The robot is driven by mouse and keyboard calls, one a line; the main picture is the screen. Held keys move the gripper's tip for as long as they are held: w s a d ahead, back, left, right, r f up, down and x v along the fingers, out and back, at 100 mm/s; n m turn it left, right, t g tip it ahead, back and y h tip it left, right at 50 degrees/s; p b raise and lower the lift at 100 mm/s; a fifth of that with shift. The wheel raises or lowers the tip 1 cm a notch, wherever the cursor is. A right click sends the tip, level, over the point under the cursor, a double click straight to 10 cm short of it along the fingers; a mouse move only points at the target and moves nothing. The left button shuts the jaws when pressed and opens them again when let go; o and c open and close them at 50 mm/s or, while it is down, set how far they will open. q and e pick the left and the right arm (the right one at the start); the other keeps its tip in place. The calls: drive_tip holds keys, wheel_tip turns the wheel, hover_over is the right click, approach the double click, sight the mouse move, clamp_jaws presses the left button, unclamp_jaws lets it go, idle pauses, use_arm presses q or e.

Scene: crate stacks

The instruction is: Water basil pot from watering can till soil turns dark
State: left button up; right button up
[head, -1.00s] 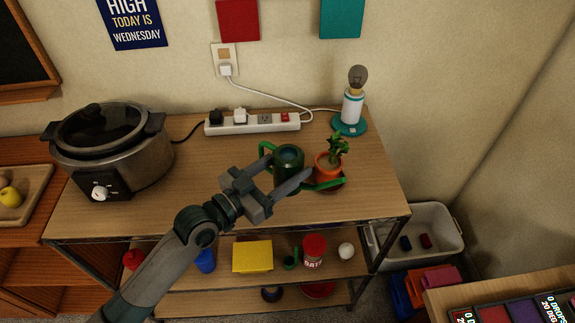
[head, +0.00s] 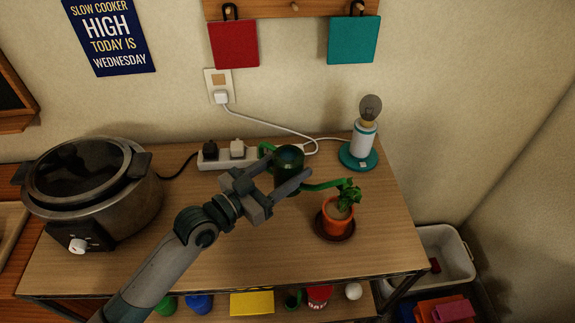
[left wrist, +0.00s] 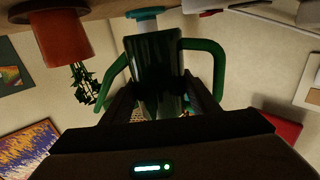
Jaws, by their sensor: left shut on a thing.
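My left gripper (head: 284,176) is shut on the green watering can (head: 288,158), which looks roughly upright behind and left of the pot. Its green spout (head: 322,185) points right, to the basil leaves (head: 350,194); I cannot tell the spout tip's height over the pot. The orange basil pot (head: 337,224) stands on a dark saucer (head: 322,229). Its soil (head: 339,209) looks pale tan. In the left wrist view, seen upside down, the can (left wrist: 153,60) is between the fingers and the pot (left wrist: 60,38) is at upper left. No water stream is visible. My right gripper is not in view.
A lamp with a bare bulb (head: 361,149) stands behind the pot. The wooden tabletop (head: 255,250) is clear in front. A white bin (head: 446,258) is at lower right.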

use_arm(q)
drive_tip(key=shift+w+a+f+m+b, duration=0.15)
drive_tip(key=shift+f+m+b, duration=0.25)
drive_tip(key=shift+f+b, duration=0.2)
drive_tip(key=shift+w+a+f+m+b, duration=0.1)
drive_tip(key=shift+f+m+b, duration=0.3)
drive_tip(key=shift+f+b, duration=0.2)
drive_tip(key=shift+r+m+p, duration=0.2)
drive_tip(key=shift+m+p, duration=0.2)
drive_tip(key=shift+p, duration=0.05)
drive_tip(key=shift+a+f+m, duration=0.1)
drive_tip(key=shift+f+m, duration=0.05)
drive_tip(key=shift+m, duration=0.25)
drive_tip(key=shift+w+r+m+g+y+p, duration=0.1)
drive_tip(key=shift+r+m+g+y+p, duration=0.3)
drive_tip(key=shift+p, duration=0.4)
drive_tip(key=shift+r+m+p, duration=0.6)
drive_tip(key=shift+r+p, duration=0.5)
drive_tip(key=shift+p, duration=0.85)
idle(1.0)
